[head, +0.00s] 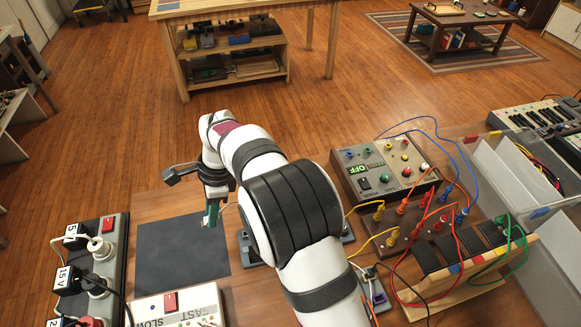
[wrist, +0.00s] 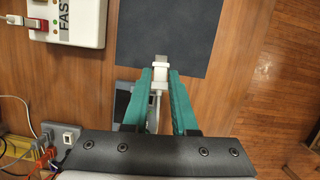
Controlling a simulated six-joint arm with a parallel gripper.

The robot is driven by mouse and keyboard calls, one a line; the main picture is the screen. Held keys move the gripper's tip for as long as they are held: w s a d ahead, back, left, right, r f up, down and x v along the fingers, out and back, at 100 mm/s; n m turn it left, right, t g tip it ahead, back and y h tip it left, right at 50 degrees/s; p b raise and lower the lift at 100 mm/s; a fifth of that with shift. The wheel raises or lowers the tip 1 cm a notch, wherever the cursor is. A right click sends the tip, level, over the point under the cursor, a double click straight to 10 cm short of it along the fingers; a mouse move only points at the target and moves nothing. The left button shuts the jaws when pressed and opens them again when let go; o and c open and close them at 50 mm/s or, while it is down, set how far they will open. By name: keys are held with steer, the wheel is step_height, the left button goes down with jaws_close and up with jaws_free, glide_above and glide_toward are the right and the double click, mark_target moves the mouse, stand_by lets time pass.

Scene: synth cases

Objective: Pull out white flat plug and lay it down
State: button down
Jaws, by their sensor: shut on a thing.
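My gripper (wrist: 160,76) has its green fingers closed on the sides of a white flat plug (wrist: 160,67). The plug's grey metal end points away from the fingers, toward the dark mat (wrist: 200,25). Its pale cable (wrist: 154,106) runs back between the fingers. In the head view my gripper (head: 211,214) is at the right part of the dark mat (head: 165,252), and the white plug (head: 206,221) shows small at the fingertips. The gap between plug and mat cannot be judged.
A power strip (head: 108,262) with adapters and plugs stands left of the mat. A white FAST/SLOW box (head: 150,307) lies in front of it. A control panel (head: 385,165), coloured cables and a wooden rack (head: 475,262) fill the right. The mat looks bare.

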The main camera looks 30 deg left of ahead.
steer(key=shift+m+g+y, duration=0.4)
steer(key=shift+y, duration=0.1)
steer(key=s+a+f, duration=0.1)
steer(key=s, duration=0.1)
steer(key=s+a+f, duration=0.1)
steer(key=s, duration=0.2)
steer(key=s+a+f, duration=0.1)
steer(key=s+f, duration=0.1)
steer(key=shift+s+a, duration=0.15)
steer(key=shift+a, duration=0.25)
steer(key=shift+f, duration=2.8)
steer(key=c, duration=0.6)
jaws_free()
steer(key=v, duration=1.6)
